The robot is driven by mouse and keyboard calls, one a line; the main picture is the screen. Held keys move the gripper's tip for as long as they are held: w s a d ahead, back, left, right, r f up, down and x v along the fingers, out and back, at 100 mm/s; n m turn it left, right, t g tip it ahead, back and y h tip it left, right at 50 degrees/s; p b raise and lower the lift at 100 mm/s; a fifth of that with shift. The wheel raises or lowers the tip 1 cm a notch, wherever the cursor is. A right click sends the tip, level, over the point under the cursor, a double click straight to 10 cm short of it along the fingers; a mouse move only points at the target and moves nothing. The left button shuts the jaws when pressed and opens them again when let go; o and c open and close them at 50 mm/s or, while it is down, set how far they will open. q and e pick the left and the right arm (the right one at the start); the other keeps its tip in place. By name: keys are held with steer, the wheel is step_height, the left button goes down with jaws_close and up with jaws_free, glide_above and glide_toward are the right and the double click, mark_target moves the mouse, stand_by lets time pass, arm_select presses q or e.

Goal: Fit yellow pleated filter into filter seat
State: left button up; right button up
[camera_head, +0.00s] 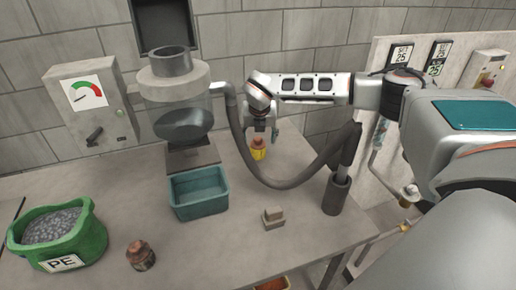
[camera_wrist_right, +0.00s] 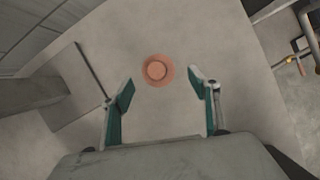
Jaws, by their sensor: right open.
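The yellow pleated filter (camera_head: 258,153) stands upright on the table with a red top, near the back wall. In the right wrist view a round reddish top (camera_wrist_right: 157,70), apparently the filter's, lies just beyond the fingertips. My right gripper (camera_head: 265,130) hangs just above and beside the filter. In the wrist view the right gripper (camera_wrist_right: 162,92) has its green-padded fingers spread with nothing between them. A grey open collar (camera_head: 171,62) tops the glass hopper (camera_head: 184,122) under a raised dark lid; it looks like the filter seat. My left gripper is out of view.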

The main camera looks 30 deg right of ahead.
mark_target(258, 140)
steer(key=x, duration=0.3)
steer(key=shift+w+f, duration=0.15)
steer(key=c, duration=1.2)
